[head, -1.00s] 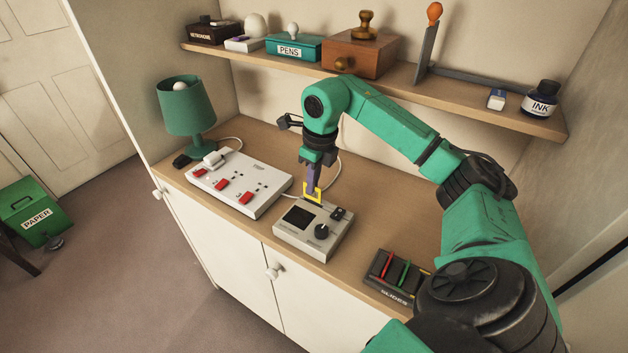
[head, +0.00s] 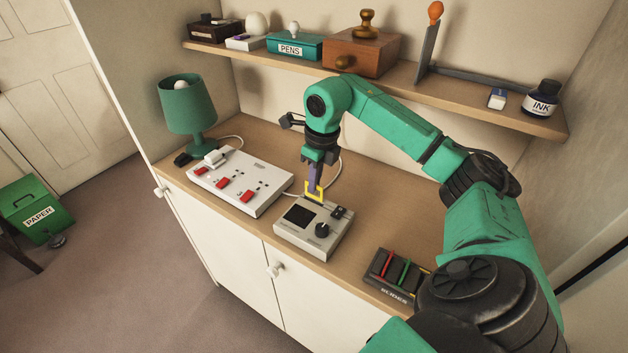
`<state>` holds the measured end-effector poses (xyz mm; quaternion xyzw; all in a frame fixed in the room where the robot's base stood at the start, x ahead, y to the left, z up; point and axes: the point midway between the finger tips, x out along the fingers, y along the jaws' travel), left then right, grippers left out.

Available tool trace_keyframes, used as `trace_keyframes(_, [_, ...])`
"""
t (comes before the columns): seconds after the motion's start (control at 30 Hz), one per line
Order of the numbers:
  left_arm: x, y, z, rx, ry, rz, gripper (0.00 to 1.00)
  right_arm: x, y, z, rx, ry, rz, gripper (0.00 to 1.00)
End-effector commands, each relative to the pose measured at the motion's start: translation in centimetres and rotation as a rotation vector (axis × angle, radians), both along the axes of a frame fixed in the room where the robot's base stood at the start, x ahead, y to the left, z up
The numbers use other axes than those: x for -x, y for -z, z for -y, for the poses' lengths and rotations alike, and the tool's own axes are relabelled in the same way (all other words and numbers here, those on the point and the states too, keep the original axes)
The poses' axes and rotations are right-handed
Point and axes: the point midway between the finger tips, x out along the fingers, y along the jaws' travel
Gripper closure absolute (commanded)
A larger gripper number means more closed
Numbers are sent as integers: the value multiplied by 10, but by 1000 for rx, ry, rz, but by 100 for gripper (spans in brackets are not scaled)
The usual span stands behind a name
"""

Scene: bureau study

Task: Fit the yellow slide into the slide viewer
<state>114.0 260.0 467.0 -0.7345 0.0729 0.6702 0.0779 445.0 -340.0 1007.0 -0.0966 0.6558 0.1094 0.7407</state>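The yellow slide (head: 322,194) is a small square frame, held upright in my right gripper (head: 315,183), which is shut on its upper part. Its lower edge is over the back part of the grey slide viewer (head: 291,237); I cannot tell if it touches or sits in the slot. The viewer stands on the cabinet top, with a dark square screen, a black knob and a small black part at its right. My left gripper is not in view.
A white switch panel (head: 226,179) with red switches is left of the viewer. A black slide rack (head: 378,277) with red and green slides and a bit of yellow is at right. A green lamp (head: 188,103) stands at back left. A loaded shelf (head: 440,99) runs behind my arm.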

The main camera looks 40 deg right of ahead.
Motion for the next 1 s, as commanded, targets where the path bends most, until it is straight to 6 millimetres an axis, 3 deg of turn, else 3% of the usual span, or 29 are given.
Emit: trace_keyframes(1.0, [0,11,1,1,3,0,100,0,16,0,1,0,0,100])
